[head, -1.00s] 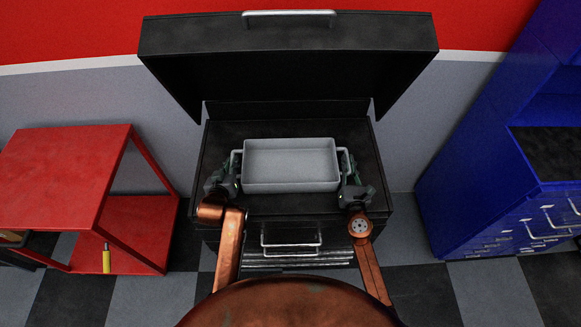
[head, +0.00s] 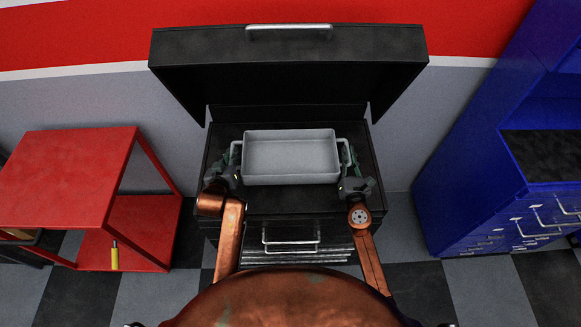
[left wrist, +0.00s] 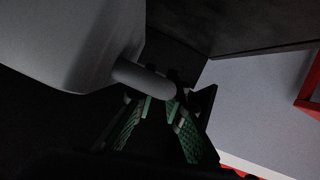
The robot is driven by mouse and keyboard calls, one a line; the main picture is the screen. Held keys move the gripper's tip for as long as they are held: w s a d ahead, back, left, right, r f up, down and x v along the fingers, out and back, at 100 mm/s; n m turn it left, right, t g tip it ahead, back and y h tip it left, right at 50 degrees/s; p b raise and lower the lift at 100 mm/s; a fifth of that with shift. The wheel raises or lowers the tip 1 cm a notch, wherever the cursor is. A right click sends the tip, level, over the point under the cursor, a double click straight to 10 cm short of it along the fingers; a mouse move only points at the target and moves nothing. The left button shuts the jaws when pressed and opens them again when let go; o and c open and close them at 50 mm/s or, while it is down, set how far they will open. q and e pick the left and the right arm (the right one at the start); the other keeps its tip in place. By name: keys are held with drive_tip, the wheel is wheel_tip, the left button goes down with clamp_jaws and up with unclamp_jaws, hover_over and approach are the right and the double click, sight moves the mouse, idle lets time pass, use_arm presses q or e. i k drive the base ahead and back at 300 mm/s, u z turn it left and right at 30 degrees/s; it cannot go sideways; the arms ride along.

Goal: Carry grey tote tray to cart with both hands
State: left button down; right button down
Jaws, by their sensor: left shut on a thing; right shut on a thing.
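The grey tote tray (head: 290,178) is empty and level, over the top of the black tool chest in the head view. Whether it touches the chest top cannot be told. It has a light bar handle at each end. My left gripper (head: 234,160) is shut on the left handle. In the left wrist view, the green-padded fingers (left wrist: 160,108) close around the round handle (left wrist: 143,78) beside the tray wall (left wrist: 70,40). My right gripper (head: 347,166) is shut on the right handle; its fingertips are partly hidden. The red cart (head: 65,175) stands at the left with a bare top.
The black tool chest (head: 350,205) has its lid (head: 290,65) raised behind the tray. A blue cabinet (head: 480,190) stands at the right. Checkered floor shows between cart and chest.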

sight(53, 178)
drive_tip(key=u, duration=0.2)
drive_tip(key=k, duration=0.45)
drive_tip(key=u, duration=1.8)
drive_tip(key=i, duration=2.05)
drive_tip(key=z, duration=0.5)
